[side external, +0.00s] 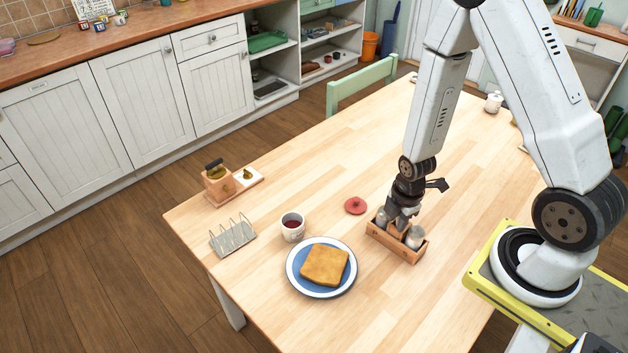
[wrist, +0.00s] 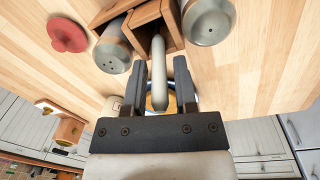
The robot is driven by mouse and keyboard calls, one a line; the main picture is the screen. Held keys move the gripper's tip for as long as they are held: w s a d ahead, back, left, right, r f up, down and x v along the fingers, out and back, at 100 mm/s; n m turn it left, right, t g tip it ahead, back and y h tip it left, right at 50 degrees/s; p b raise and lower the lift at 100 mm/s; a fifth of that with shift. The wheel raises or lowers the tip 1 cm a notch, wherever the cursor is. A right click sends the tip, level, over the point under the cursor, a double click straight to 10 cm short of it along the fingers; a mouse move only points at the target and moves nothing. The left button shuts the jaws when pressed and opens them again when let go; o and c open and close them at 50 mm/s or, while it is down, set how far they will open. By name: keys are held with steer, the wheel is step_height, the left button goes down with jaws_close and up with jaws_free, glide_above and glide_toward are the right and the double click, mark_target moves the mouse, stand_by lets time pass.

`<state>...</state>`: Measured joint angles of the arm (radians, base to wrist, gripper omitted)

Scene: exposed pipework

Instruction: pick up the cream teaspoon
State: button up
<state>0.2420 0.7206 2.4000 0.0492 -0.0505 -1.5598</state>
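The cream teaspoon (wrist: 158,78) shows in the wrist view as a pale rounded handle rising from the middle slot of a wooden caddy (side external: 391,245). Its lower end is hidden inside the caddy. My gripper (wrist: 158,64) is open, with one dark finger on each side of the handle and a visible gap to each. In the side external view my gripper (side external: 401,213) points down over the caddy and hides the teaspoon. Two grey-topped shakers stand in the caddy, the left (wrist: 113,52) and the right (wrist: 208,20) of the handle in the wrist view.
A red lid (side external: 356,206) lies beside the caddy. The table behind is mostly clear.

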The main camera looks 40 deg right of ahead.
jaws_close()
steer(key=shift+r, duration=0.15)
steer(key=shift+r, duration=4.85)
